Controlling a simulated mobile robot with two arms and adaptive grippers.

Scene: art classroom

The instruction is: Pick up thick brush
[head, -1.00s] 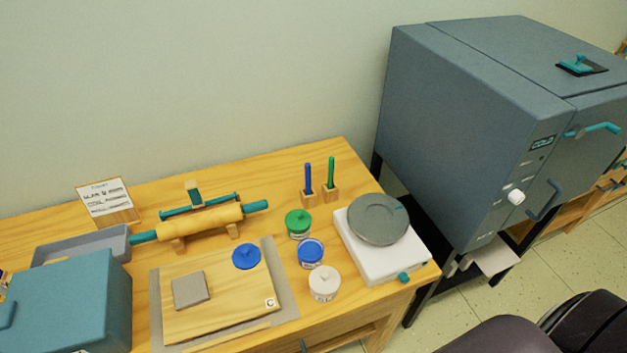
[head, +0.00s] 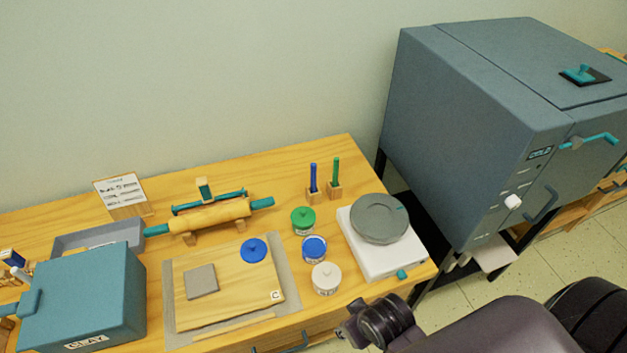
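Two upright brushes stand in small wooden holders at the back right of the table. The blue brush (head: 313,177) is on the left and looks slightly thicker. The green brush (head: 336,171) is on the right. Their lower ends are hidden in the blue brush's holder (head: 317,196) and the green brush's holder (head: 335,191). My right gripper (head: 350,331) is partly in view past the table's front edge, well apart from both brushes. Its fingers are too unclear to tell open from shut. My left gripper is not in view.
Green (head: 303,220), blue (head: 314,249) and white (head: 326,277) lidded jars stand in front of the brushes. A white scale-like device with a round grey top (head: 379,218) is to their right. A rolling pin (head: 210,216) lies left. A large kiln (head: 470,130) stands beside the table.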

